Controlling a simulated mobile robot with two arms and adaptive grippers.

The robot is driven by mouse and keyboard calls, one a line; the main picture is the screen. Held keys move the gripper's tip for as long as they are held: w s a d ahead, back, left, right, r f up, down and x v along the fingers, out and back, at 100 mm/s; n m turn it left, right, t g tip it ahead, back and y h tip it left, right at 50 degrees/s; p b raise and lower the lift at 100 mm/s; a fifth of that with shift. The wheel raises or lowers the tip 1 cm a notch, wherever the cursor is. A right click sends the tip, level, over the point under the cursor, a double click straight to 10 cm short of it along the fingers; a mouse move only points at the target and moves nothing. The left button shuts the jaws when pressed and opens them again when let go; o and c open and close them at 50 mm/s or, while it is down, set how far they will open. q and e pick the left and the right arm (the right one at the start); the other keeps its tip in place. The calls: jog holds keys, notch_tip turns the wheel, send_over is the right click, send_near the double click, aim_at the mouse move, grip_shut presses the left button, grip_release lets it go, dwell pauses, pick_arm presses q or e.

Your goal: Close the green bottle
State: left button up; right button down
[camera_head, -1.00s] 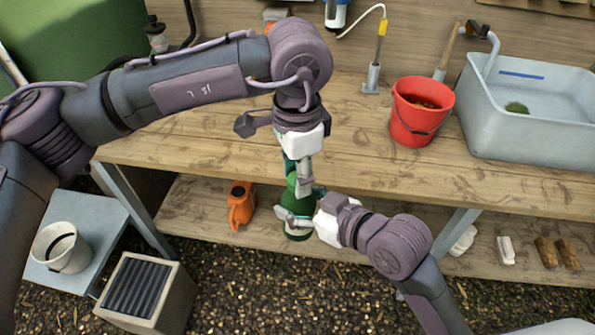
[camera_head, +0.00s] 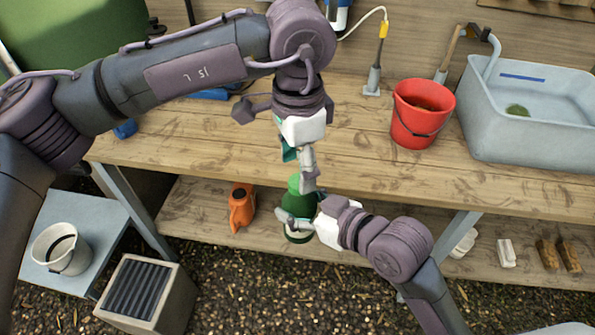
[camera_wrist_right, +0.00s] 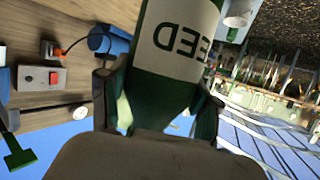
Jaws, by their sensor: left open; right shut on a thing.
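The green bottle (camera_head: 299,205) is upright in front of the workbench edge, with a lighter green top (camera_head: 294,183). I cannot tell whether this top is a cap or how it is seated. My right gripper (camera_head: 302,226) is shut on the bottle's body. In the right wrist view, the bottle (camera_wrist_right: 163,98) lies between the fingers, its white label showing upside-down letters. My left gripper (camera_head: 299,170) is open, pointing down just above and around the bottle's top. One finger hangs beside the top and hides part of it.
A red bucket (camera_head: 421,113) and a grey basin (camera_head: 480,125) stand on the bench (camera_head: 220,145) at right. The bench middle is mostly clear.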

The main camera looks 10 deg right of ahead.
pick_arm(q)
jog(key=shift+s+r, duration=0.1)
jog(key=shift+r, duration=0.8)
jog(key=shift+c, duration=0.3)
